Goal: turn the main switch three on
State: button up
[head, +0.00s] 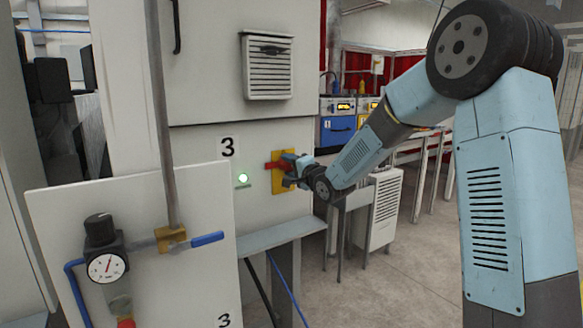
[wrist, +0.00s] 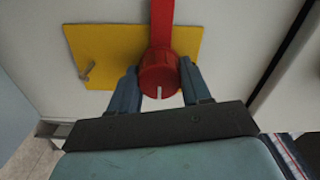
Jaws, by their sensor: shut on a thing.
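The main switch three has a red knob and handle (head: 272,166) on a yellow plate (head: 278,186), on the pale cabinet front just right of the "3" label (head: 228,147). In the head view the red handle lies about horizontal and points left. In the wrist view the red knob (wrist: 160,78) shows a white mark, and its red bar runs up to the top edge over the yellow plate (wrist: 95,45). My gripper (wrist: 160,72) is shut on the knob, one finger on each side. In the head view my gripper (head: 291,169) partly hides the knob.
A green lamp (head: 243,178) glows left of the switch. A grey ledge (head: 280,236) juts out below it. A panel with a pressure gauge (head: 107,267) and a blue-handled valve (head: 206,239) stands in front at left. A white louvred unit (head: 385,208) stands behind my wrist.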

jog(key=shift+w+d+r, duration=0.15)
jog(key=shift+w+d, duration=0.1)
jog(key=shift+d, duration=0.25)
jog(key=o, duration=0.8)
jog(key=shift+o, duration=1.3)
jog(key=shift+s+a, duration=0.1)
jog(key=shift+a, duration=0.15)
jog(key=shift+s+f, duration=0.1)
jog(key=shift+f, duration=0.1)
jog(key=v, duration=1.3)
jog(key=shift+s+d, duration=0.2)
jog(key=shift+d, duration=0.1)
